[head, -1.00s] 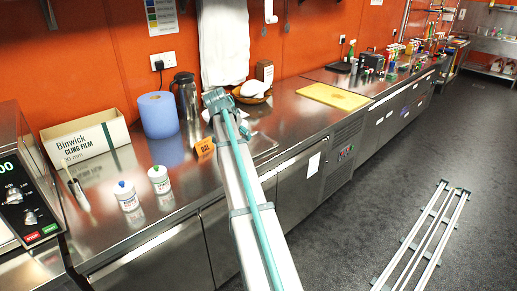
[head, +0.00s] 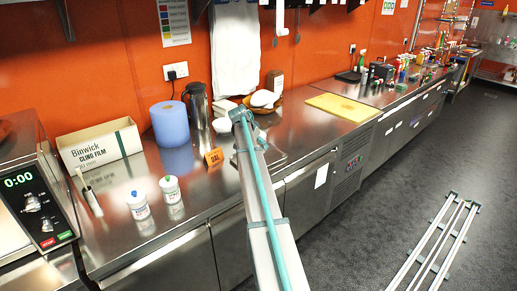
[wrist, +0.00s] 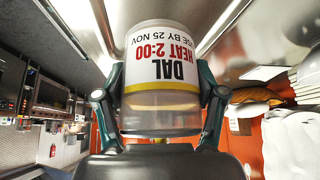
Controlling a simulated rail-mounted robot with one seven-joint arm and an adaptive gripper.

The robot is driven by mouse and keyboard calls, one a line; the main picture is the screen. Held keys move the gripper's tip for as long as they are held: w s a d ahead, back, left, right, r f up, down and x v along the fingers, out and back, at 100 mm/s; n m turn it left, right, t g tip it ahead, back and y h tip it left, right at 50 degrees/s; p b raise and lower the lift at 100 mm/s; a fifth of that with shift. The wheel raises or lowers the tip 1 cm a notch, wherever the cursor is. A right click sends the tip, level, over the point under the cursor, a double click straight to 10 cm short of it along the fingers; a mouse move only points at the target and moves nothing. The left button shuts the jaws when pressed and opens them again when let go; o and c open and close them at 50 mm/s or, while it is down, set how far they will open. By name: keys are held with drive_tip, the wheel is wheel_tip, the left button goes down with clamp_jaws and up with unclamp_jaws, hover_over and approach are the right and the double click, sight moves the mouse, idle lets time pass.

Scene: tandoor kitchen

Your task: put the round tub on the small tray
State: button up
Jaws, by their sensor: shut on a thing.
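The round tub (wrist: 163,62) is a clear cylinder with a white label reading DAL, HEAT 2:00, and a yellow band. Its lettering is upside down in the wrist view. My gripper (wrist: 161,88) is shut on its sides, one finger on each side. In the head view the end of my arm (head: 242,117) is above the back of the counter, and the fingers and the tub cannot be made out. A flat metal edge (head: 276,159) shows just right of my arm, maybe the small tray; my arm hides most of it.
An orange DAL sign (head: 214,157) stands left of my arm. Two white pots (head: 138,206) stand near the front edge. A blue roll (head: 170,124), a flask (head: 197,105), a basket (head: 264,102) and a yellow board (head: 340,107) are around.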

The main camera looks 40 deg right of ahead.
drive_tip(key=shift+w+d+f, duration=0.35)
drive_tip(key=shift+w+f, duration=0.05)
drive_tip(key=shift+f, duration=0.15)
wheel_tip(320, 180, down, 3)
drive_tip(key=shift+w+d+r+p, duration=0.1)
drive_tip(key=shift+w+p, duration=0.05)
drive_tip(key=shift+p, duration=0.85)
drive_tip(key=shift+f, duration=0.35)
drive_tip(key=shift+f, duration=0.15)
drive_tip(key=o, duration=1.5)
drive_tip(key=b+v, duration=0.3)
drive_tip(key=v, duration=0.9)
drive_tip(key=shift+b, duration=0.35)
